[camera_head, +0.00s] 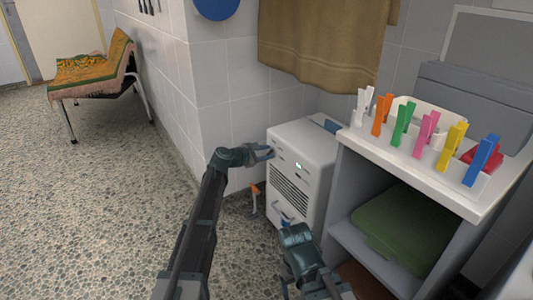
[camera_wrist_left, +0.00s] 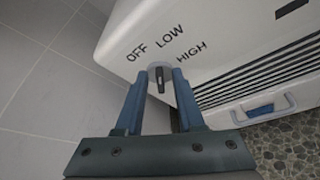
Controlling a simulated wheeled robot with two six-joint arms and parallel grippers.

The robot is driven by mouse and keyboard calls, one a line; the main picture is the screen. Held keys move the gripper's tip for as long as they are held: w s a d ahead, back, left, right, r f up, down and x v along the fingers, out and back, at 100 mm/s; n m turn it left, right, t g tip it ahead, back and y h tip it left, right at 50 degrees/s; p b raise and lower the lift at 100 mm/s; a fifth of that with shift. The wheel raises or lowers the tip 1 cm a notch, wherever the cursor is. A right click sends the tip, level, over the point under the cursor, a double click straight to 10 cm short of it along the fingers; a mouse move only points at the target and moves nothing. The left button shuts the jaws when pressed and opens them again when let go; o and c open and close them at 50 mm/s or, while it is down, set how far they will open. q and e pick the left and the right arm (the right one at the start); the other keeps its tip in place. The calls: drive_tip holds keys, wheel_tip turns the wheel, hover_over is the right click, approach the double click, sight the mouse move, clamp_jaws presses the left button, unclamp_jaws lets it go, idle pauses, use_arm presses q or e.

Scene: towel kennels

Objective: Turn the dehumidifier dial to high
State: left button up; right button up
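The dehumidifier (camera_head: 312,145) is a white box on the floor against the tiled wall, with a green display and dark vents. Its dial (camera_wrist_left: 160,78) is a small dark knob on a pale round base, below the printed words OFF, LOW and HIGH. The knob stands nearly upright in the left wrist view; I cannot tell exactly which word it points at. My left gripper (camera_head: 265,152) is at the dehumidifier's upper left front. Its blue fingers (camera_wrist_left: 161,90) are apart, one on each side of the dial. My right arm shows low in the head view; its fingertips are not clear.
A shelf unit (camera_head: 430,170) with several coloured clothespins on top stands close to the right of the dehumidifier. A brown towel (camera_head: 325,45) hangs above. An orange object (camera_head: 254,198) is beside the dehumidifier's left. The floor (camera_head: 110,180) at left is open.

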use_arm(q)
drive_tip(key=p+v, duration=0.4)
drive_tip(key=v, duration=0.9)
drive_tip(key=shift+s+a, duration=0.2)
drive_tip(key=shift+a, duration=0.1)
drive_tip(key=shift+r, duration=0.1)
